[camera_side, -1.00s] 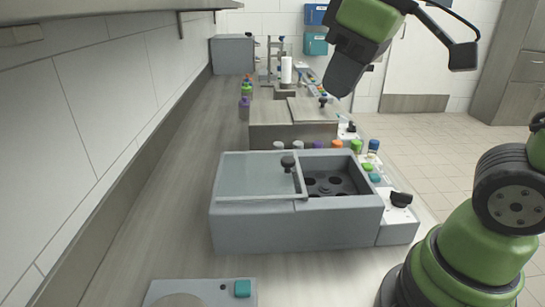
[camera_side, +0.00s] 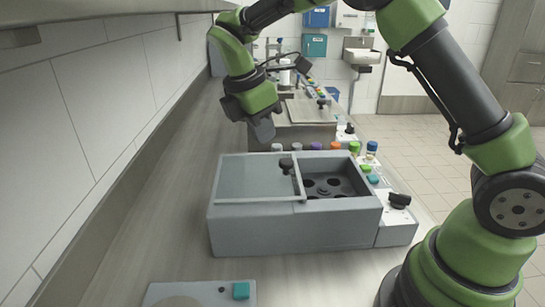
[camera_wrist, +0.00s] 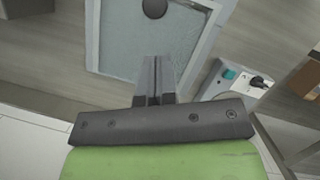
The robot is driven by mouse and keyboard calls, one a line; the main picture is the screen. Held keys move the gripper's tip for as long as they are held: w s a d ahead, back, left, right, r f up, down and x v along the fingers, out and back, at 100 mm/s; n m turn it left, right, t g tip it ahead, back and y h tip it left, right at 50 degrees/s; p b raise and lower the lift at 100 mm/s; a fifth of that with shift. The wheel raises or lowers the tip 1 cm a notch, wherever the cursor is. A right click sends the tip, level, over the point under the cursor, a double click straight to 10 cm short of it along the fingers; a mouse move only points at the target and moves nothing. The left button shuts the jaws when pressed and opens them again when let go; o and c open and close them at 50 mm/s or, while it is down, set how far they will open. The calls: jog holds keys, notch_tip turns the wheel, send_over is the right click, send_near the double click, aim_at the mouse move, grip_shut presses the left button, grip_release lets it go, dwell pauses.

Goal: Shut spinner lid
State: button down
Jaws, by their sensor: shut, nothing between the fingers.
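The spinner (camera_side: 280,233) is a grey box in the middle of the bench in the side view. Its translucent sliding lid (camera_side: 245,180) covers the left part, and the right part is open, showing a dark rotor (camera_side: 330,186) with round holes. A black knob (camera_side: 286,164) stands near the lid's right edge. My gripper (camera_side: 264,132) is above and behind the lid, apart from it, fingers shut and empty. In the wrist view my shut fingers (camera_wrist: 155,80) point over the lid (camera_wrist: 135,45), with the black knob (camera_wrist: 154,8) at the top edge.
Colored-cap bottles (camera_side: 354,147) stand behind the spinner. A second grey box (camera_side: 300,130) is farther back. A control panel with a black dial (camera_side: 400,200) adjoins the spinner's right side. Another device (camera_side: 200,294) sits at the front. The left bench strip is clear.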

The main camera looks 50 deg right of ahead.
aim_at(280, 176)
jog(key=x, duration=0.7)
jog(key=shift+r, duration=0.1)
jog(key=s+d, duration=1)
jog(key=shift+s+d, duration=0.35)
jog(key=shift+s, duration=0.05)
jog(key=v, duration=1)
jog(key=s+a+r+m+t+y, duration=0.2)
jog(key=s+a+r+m+t, duration=0.1)
jog(key=m, duration=0.6)
jog(key=s+a+r+m+t+y, duration=0.3)
jog(key=s+a+m+t, duration=0.2)
jog(key=s+a+m, duration=0.2)
jog(key=shift+s+a+r+m, duration=0.2)
jog(key=shift+a+r+m, duration=0.15)
jog(key=shift+a+m, duration=0.7)
